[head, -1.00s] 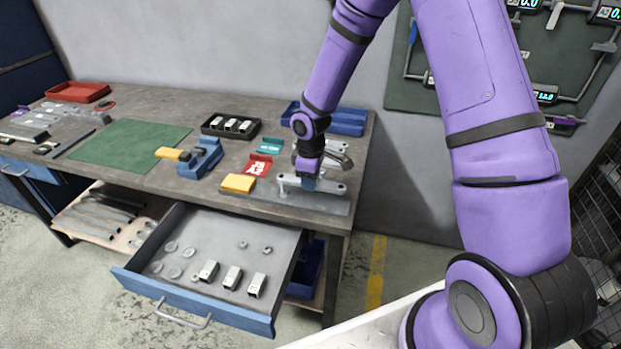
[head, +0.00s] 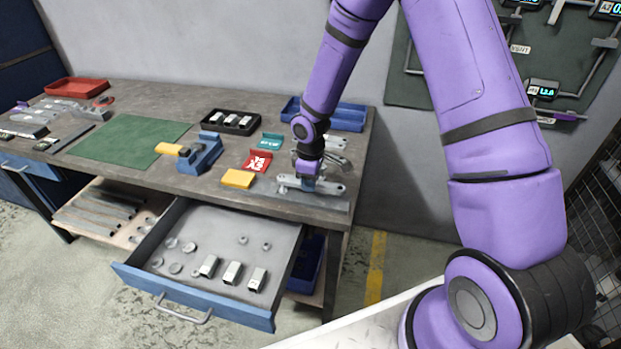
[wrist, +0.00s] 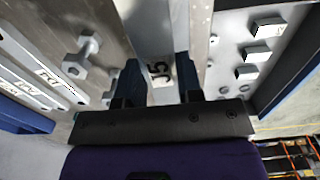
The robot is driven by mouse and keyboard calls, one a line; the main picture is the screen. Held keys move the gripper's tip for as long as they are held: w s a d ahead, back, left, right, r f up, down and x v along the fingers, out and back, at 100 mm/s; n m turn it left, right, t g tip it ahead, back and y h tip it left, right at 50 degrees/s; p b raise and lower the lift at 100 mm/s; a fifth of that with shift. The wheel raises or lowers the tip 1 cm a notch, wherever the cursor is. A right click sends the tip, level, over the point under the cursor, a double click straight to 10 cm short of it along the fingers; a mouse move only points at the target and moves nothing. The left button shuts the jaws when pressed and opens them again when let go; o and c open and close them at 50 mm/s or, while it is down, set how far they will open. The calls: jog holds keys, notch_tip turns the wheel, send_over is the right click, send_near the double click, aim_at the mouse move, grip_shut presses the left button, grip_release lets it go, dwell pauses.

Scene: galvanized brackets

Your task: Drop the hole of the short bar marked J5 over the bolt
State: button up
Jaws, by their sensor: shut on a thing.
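My gripper (head: 308,184) is low over the right front of the workbench. In the wrist view its two blue fingers (wrist: 158,82) are shut on a grey metal bar (wrist: 150,35) with the mark J5 between them. In the head view a pale bar (head: 331,188) shows on both sides of the fingers. The bolt (wrist: 88,46) shows in the wrist view to the left of the held bar, apart from it. The bar's hole is not clear in the wrist view, and I cannot tell the bar's height above the bench.
An open drawer (head: 190,301) with blocks and round parts juts out in front of the workbench (head: 215,185). A yellow block (head: 238,179) and a red card (head: 257,161) lie left of my gripper. A blue tray (head: 345,119) stands behind. The green mat (head: 125,141) is clear.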

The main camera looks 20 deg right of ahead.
jog(key=shift+f, duration=1.65)
dwell(0.4)
jog(key=o, duration=1.1)
notch_tip(320, 180, up, 11)
jog(key=shift+f, duration=0.1)
